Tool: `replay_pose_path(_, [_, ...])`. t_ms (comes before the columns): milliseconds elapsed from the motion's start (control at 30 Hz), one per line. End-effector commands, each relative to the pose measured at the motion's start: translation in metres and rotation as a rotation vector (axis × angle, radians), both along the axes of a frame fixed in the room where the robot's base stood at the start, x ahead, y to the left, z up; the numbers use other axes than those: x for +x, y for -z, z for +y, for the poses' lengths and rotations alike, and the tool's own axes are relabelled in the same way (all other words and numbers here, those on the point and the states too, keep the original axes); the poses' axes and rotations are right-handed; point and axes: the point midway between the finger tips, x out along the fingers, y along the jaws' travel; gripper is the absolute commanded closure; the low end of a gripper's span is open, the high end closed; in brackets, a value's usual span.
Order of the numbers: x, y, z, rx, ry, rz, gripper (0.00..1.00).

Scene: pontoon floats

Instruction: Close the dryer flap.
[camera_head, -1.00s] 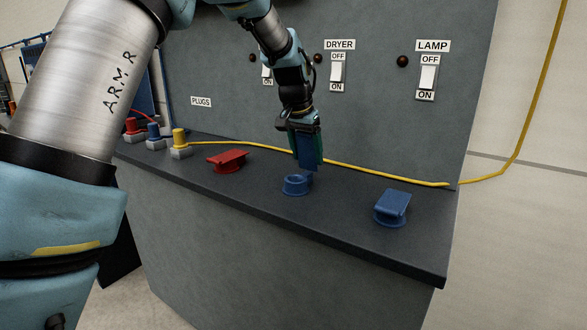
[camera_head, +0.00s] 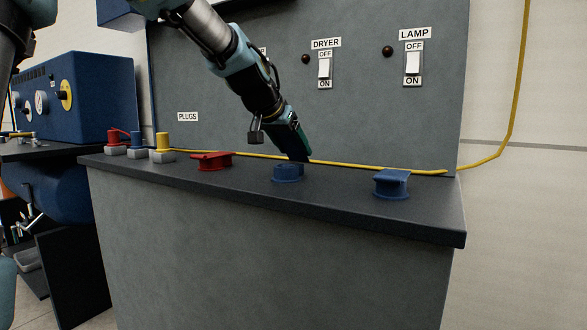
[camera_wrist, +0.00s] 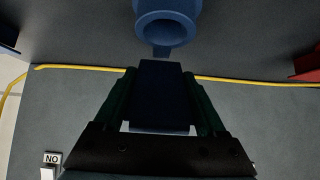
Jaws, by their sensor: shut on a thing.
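The dryer socket is the middle blue round socket (camera_head: 287,174) on the dark countertop, below the DRYER switch. Its ring is uncovered, and the opening faces the camera in the wrist view (camera_wrist: 166,30). Its dark blue flap (camera_wrist: 161,95) stands open on the wall side, joined to the ring by a narrow hinge. My gripper (camera_head: 296,147) reaches down from the upper left, behind the ring. It is shut on the flap, with a green finger on each side in the wrist view. The fingers partly hide the flap in the head view.
A red socket with its lid down (camera_head: 212,161) is to the left, and a lidded blue socket (camera_head: 391,183) to the right. A yellow cable (camera_head: 360,166) runs behind them. Red, blue and yellow plugs stand at the left end. The countertop's front edge is clear.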

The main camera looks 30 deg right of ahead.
Motion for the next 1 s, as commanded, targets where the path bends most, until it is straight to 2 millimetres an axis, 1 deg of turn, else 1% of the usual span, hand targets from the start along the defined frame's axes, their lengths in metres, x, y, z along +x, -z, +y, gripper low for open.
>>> replay_pose_path(33, [0.0, 0.009, 0.001, -0.022, -0.002, -0.014, 1.0])
replay_pose_path(700, [-0.005, 0.021, 0.009, -0.251, -0.001, -0.141, 1.0])
replay_pose_path(1000, [-0.006, 0.023, 0.012, -0.341, -0.001, -0.19, 1.0])
